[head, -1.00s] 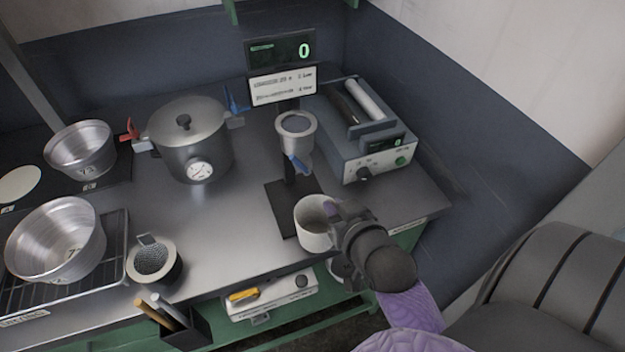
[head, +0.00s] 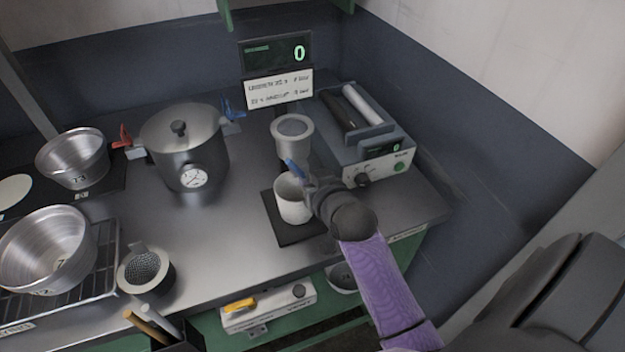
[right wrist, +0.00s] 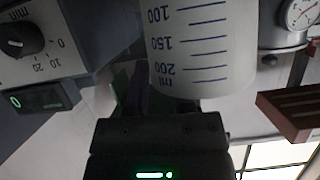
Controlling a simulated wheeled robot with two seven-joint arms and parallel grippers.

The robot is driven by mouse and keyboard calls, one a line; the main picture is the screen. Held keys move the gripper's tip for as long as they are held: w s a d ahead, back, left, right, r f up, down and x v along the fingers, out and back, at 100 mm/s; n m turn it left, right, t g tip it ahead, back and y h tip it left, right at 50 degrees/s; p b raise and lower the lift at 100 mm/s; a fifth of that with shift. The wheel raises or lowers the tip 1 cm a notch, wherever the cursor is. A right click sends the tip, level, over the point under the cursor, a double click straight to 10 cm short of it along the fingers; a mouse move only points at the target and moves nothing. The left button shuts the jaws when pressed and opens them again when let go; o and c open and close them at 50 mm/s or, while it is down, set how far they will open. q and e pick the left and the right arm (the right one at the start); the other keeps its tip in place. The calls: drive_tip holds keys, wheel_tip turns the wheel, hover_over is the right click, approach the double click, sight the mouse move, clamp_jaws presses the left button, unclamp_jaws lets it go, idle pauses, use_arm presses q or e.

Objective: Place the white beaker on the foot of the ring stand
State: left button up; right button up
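The white beaker (head: 291,208) is upright in the head view, over the dark foot (head: 300,237) of the ring stand and below its metal funnel (head: 292,134). I cannot tell whether its base touches the foot. My right gripper (head: 310,192) is shut on the beaker's right side and hides part of it and of the stand. In the right wrist view the beaker (right wrist: 205,45) fills the top middle, with blue graduation marks, close against the gripper (right wrist: 165,100). A blue clamp lever (head: 293,170) shows just above the beaker. My left gripper is not in view.
A grey device with a dial (head: 375,165) stands right of the stand. A lidded pot with a gauge (head: 185,150) stands to the left. Metal bowls (head: 50,248) and a mesh-topped cup (head: 146,272) are farther left. The counter between pot and stand is clear.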

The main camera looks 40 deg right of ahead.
drive_tip(key=shift+o, duration=1)
drive_tip(key=shift+s+r, duration=0.1)
drive_tip(key=shift+r, duration=0.1)
use_arm(q)
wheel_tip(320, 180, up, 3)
drive_tip(key=p, duration=0.3)
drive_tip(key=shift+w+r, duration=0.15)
use_arm(e)
drive_tip(key=v, duration=1.1)
drive_tip(key=shift+s, duration=0.35)
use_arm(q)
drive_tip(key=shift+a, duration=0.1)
use_arm(e)
drive_tip(key=shift+a+r, duration=0.1)
drive_tip(key=shift+r, duration=0.05)
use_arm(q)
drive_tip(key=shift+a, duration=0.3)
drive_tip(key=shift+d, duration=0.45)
